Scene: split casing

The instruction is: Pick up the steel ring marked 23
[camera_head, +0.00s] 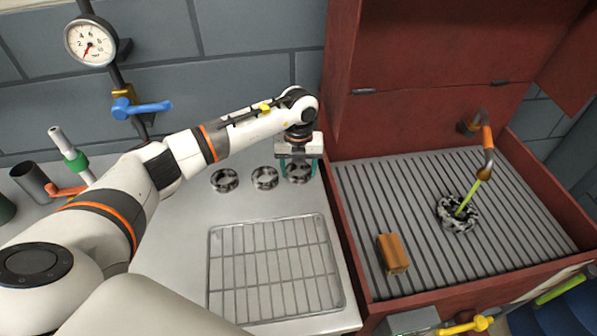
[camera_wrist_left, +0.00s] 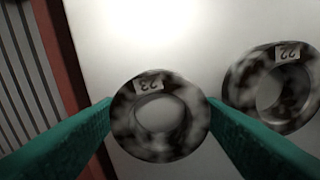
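The steel ring marked 23 (camera_wrist_left: 126,118) lies flat on the light grey worktop, mottled dark and pale, its tag facing up in the left wrist view. In the head view it is the rightmost ring of the row (camera_head: 298,178), partly hidden by my gripper. My left gripper (camera_head: 299,170) is directly above it, pointing down. Its green fingers (camera_wrist_left: 160,107) are apart, one on each side of the ring, close to its rim; I cannot tell whether they touch it. My right gripper is not in view.
A ring marked 22 (camera_wrist_left: 243,85) lies close beside; another ring (camera_head: 224,188) is farther left. A wire rack (camera_head: 275,268) lies in front. Right stands a red cabinet (camera_head: 352,235) with a slatted floor, an orange block (camera_head: 393,253) and another ring (camera_head: 446,220).

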